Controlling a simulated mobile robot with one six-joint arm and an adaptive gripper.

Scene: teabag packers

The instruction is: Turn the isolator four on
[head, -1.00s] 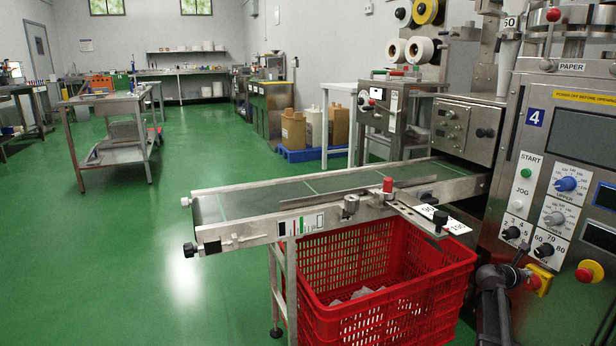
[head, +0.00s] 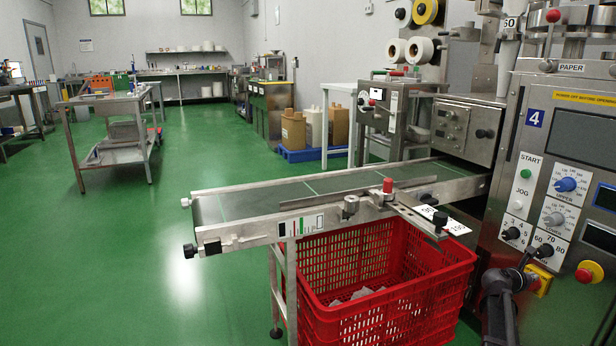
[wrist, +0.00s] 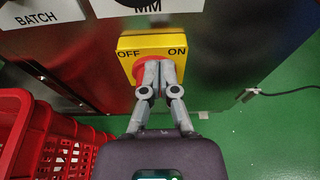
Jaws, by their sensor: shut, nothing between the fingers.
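The isolator of machine four is a yellow plate (wrist: 127,44) lettered OFF on the left and ON on the right, with a red rotary knob (wrist: 140,72) in its middle. It sits low on the steel machine front, below the blue number 4 sign (head: 535,118). My gripper (wrist: 158,66) is shut, its two fingertips together in front of the knob. The fingers hide much of the knob, so I cannot tell which way it points or whether they touch it. In the head view, my dark arm partly covers the yellow plate (head: 543,280).
A red crate (head: 400,307) stands left of the isolator, under the conveyor (head: 300,193); it also shows close on the left in the wrist view (wrist: 45,140). A red stop button (head: 590,272) and control knobs are close by on the panel. Green floor is open at left.

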